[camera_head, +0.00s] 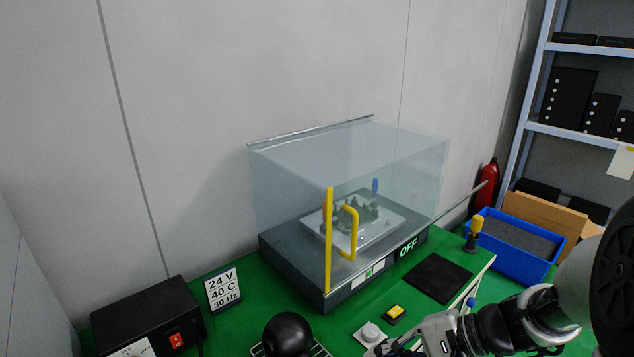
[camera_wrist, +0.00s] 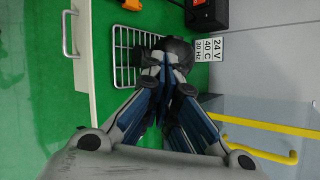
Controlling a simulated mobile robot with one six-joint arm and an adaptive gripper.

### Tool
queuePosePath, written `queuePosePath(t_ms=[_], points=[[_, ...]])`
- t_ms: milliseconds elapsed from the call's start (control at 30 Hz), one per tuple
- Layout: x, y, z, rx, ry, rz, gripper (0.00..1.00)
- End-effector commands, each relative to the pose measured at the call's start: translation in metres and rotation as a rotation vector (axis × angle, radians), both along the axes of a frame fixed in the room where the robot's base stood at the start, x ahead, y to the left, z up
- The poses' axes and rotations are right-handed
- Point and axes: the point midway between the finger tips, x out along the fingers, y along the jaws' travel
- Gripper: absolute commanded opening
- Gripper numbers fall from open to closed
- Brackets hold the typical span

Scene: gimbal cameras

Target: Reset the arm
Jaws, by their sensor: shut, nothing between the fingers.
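My arm comes in from the lower right in the head view, low over the front of the green table (camera_head: 238,325). My gripper (camera_head: 385,347) is at the bottom edge of that view, just right of a black ball (camera_head: 287,335). In the wrist view my gripper (camera_wrist: 163,62) has its fingers shut together, with nothing between them. Beyond the tips the black ball (camera_wrist: 183,50) lies on a white wire rack (camera_wrist: 122,55), partly hidden by the fingers. I cannot tell whether the tips touch it.
A clear-covered machine (camera_head: 345,225) with a yellow handle (camera_head: 348,232) and an "OFF" display stands behind.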

Motion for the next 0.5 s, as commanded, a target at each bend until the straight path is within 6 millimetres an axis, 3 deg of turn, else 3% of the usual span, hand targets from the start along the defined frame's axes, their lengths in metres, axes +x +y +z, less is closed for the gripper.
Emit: queuePosePath(t_ms=[100,200,500], points=[[-0.040,0.021,0.023,-0.180,-0.048,0.174,0.00],[-0.072,0.027,0.035,-0.335,-0.095,0.297,0.00],[-0.140,0.006,0.066,-0.817,-0.312,0.553,0.00]])
